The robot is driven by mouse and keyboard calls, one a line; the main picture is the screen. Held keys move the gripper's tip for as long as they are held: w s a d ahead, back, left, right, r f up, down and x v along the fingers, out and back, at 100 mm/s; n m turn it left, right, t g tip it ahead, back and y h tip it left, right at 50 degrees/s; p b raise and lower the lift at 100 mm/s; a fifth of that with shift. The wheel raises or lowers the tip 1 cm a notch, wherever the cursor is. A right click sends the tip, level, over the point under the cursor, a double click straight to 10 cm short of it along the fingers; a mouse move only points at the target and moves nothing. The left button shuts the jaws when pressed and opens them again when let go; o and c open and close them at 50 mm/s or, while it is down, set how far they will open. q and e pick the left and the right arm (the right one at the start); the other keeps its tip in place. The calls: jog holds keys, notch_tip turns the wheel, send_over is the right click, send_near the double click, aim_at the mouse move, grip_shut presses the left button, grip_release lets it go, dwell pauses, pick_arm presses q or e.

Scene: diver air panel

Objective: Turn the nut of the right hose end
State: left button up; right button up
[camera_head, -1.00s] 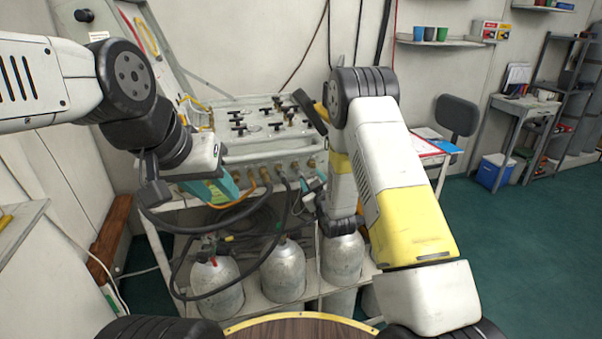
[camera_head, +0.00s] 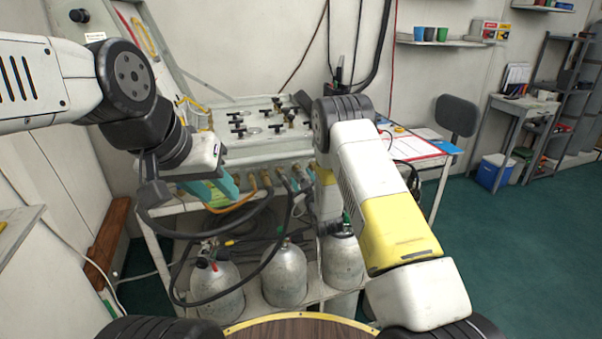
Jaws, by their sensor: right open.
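The air panel (camera_head: 262,143) stands against the back wall, with brass fittings (camera_head: 252,182) along its front edge. A black hose (camera_head: 283,222) hangs from a right-hand fitting and loops down past the cylinders. The nut of the right hose end is too small to make out. My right gripper (camera_head: 300,187) is open beside the right-hand fittings, partly hidden by my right arm; I cannot tell whether it touches the nut. My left gripper (camera_head: 195,185) is at the panel's left front, over another black hose (camera_head: 205,228).
Grey cylinders (camera_head: 287,278) stand on the rack below the panel. A side table (camera_head: 412,150) with papers is behind my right arm. A dark chair (camera_head: 456,116) and blue cool box (camera_head: 493,172) stand further right. The green floor at right is clear.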

jog(key=shift+w+a, duration=0.2)
jog(key=shift+w, duration=0.4)
grip_shut()
